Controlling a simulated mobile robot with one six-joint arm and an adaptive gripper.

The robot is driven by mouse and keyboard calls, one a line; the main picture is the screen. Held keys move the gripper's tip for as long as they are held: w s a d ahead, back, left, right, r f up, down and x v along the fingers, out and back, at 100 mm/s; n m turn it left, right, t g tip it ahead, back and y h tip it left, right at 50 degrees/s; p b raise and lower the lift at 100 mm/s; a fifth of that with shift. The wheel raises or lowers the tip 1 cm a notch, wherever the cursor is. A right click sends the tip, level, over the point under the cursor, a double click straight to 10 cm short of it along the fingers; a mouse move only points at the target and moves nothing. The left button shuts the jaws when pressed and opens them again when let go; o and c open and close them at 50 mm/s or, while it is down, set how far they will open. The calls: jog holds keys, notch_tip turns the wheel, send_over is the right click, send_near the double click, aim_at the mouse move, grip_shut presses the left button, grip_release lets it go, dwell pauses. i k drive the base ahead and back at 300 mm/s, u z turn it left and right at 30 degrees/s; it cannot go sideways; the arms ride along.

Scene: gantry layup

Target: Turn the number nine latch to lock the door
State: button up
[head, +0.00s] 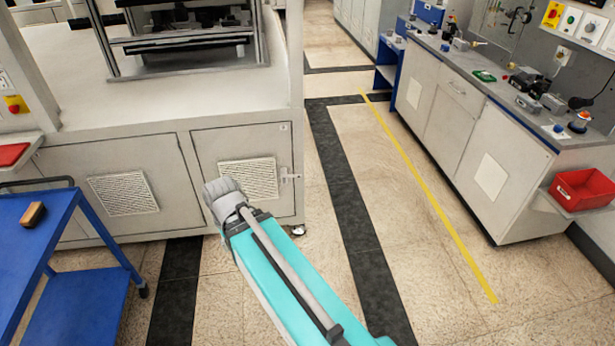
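A light grey cabinet door (222,144) with a slotted vent panel is at the front of the large machine base, left of the middle in the head view. It looks closed. A small metal latch (289,178) sits at its right edge; its exact turn angle is too small to tell. A small label above it is unreadable, so I cannot confirm the number nine. My teal arm reaches up from the bottom and ends in a grey joint in front of the door's lower left part. My gripper is not visible; I cannot tell its distance from the latch.
A blue cart (52,240) with a brown block (33,214) stands at the left. A workbench (490,120) with tools and a red bin (584,189) lines the right. The floor between, with a yellow line (430,200), is clear.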

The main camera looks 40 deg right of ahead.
aim_at(283, 172)
jog(key=z, duration=0.9)
jog(key=i, duration=1)
